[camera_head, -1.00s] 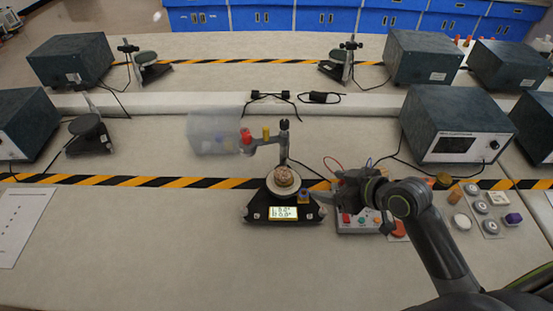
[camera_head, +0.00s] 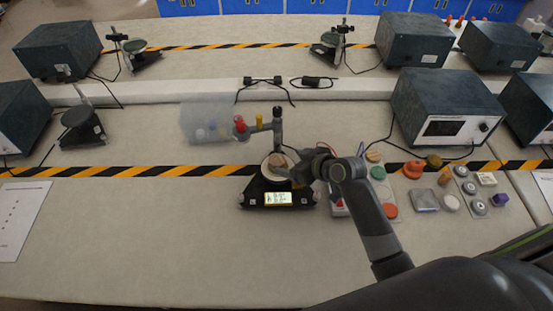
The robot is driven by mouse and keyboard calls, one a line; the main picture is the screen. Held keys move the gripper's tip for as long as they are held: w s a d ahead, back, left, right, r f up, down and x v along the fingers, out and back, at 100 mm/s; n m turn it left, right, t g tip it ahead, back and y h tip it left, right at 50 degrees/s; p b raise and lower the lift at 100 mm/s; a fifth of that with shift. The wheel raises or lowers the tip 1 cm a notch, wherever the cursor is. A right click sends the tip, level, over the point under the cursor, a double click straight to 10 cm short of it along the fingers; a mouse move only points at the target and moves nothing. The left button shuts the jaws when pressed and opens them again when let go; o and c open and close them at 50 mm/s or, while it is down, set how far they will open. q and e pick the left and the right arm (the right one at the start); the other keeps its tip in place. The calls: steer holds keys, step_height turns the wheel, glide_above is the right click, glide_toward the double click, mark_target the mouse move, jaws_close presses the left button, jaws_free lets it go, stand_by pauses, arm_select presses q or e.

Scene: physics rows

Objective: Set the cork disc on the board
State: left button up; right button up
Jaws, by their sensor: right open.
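A brown, cork-coloured round piece (camera_head: 279,162) sits on the pale round plate of the black stand with a lit display (camera_head: 278,199). My right gripper (camera_head: 293,174) is open at the right edge of this piece, and its fingers partly hide the plate. I cannot tell if they touch it. A tan disc (camera_head: 373,156) lies right of my right arm, and I cannot tell for sure which of the two is the cork disc. No board is clearly identifiable; a flat grey square plate (camera_head: 424,200) lies at the right. My left gripper is not in view.
A green disc (camera_head: 377,173) and an orange disc (camera_head: 390,211) lie beside my right forearm. A clear container (camera_head: 206,123) is behind the stand to the left.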

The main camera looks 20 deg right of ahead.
mark_target(277, 160)
steer(key=shift+w+a+f+p, duration=0.3)
steer(key=shift+w+p, duration=0.05)
steer(key=shift+w, duration=0.15)
steer(key=p+x, duration=0.1)
steer(key=x, duration=0.1)
steer(key=shift+w+a+f, duration=0.2)
steer(key=shift+f, duration=0.1)
steer(key=shift+w+a+f, duration=0.2)
steer(key=shift+w+f, duration=0.25)
steer(key=shift+w, duration=0.1)
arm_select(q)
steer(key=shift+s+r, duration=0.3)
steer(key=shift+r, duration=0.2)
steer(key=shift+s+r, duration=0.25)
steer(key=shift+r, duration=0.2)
arm_select(e)
steer(key=shift+c, duration=0.3)
steer(key=c, duration=1)
